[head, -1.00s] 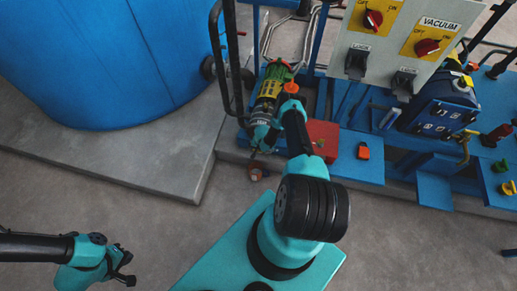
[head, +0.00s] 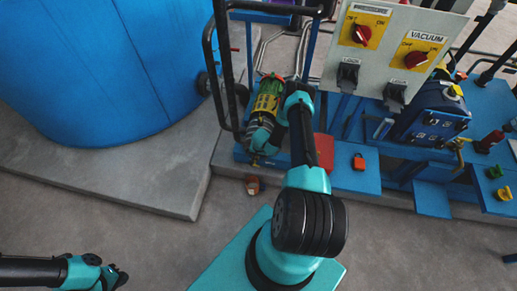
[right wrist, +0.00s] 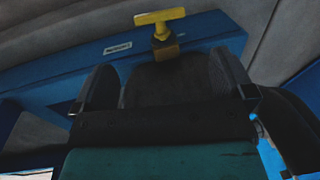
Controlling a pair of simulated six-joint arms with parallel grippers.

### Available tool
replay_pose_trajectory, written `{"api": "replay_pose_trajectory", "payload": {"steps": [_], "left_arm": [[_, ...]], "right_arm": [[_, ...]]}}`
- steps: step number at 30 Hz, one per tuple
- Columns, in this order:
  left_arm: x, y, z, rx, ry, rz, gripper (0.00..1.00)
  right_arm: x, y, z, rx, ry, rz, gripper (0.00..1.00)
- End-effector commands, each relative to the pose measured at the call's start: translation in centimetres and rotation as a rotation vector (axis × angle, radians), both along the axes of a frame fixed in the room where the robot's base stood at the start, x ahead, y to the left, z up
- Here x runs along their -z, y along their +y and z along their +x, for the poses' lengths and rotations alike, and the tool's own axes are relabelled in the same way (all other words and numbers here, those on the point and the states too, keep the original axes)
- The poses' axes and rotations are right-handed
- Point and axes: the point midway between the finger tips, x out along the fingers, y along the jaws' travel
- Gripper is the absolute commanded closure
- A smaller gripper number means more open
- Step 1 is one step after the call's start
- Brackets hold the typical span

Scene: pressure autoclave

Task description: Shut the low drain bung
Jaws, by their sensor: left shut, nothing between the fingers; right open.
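A yellow T-shaped handle (right wrist: 160,17) on a small brass body (right wrist: 165,50) stands at a blue beam in the right wrist view; I cannot tell for certain that it is the drain bung. My right gripper (right wrist: 163,75) has its two dark fingers apart, with the handle beyond them and no contact visible. In the head view my right gripper (head: 262,145) is low beside the skid's left end, partly hidden by my own arm. A small reddish-brown fitting (head: 252,185) shows just below it. My left gripper (head: 120,278) is shut and empty at the lower left, far from the skid.
A big blue tank (head: 100,70) stands on a concrete plinth (head: 150,175) at the left. A grey panel (head: 395,55) with red knobs overhangs the blue skid (head: 355,178). The floor (head: 120,225) in front is clear.

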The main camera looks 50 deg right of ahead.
Motion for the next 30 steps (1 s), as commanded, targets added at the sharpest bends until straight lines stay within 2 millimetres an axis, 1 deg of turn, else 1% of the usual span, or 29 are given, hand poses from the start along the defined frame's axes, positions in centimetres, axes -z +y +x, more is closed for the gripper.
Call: {"api": "replay_pose_trajectory", "payload": {"steps": [1,9,15,19,26,28,30], "left_arm": [[0.0,0.0,0.0,0.000,0.000,0.000,1.00],[0.0,0.0,0.0,0.000,0.000,0.000,1.00],[0.0,0.0,0.0,0.000,0.000,0.000,1.00],[0.0,0.0,0.0,0.000,0.000,0.000,1.00],[0.0,0.0,0.0,0.000,0.000,0.000,1.00],[0.0,0.0,0.0,0.000,0.000,0.000,1.00],[0.0,0.0,0.0,0.000,0.000,0.000,1.00]], "right_arm": [[-0.9,-0.2,-0.1,0.001,0.000,-0.001,0.00],[-5.1,-0.4,-0.6,0.000,-0.001,-0.002,0.00],[-7.2,-0.6,-0.9,0.000,-0.001,-0.002,0.00],[-7.7,-0.5,-1.0,0.001,0.000,0.000,0.00],[-7.7,-0.5,-1.0,0.000,0.000,-0.001,0.00],[-7.6,-0.5,-1.0,0.000,0.000,0.000,0.05],[-7.0,-0.4,-1.1,-0.006,0.001,0.001,0.11]]}}
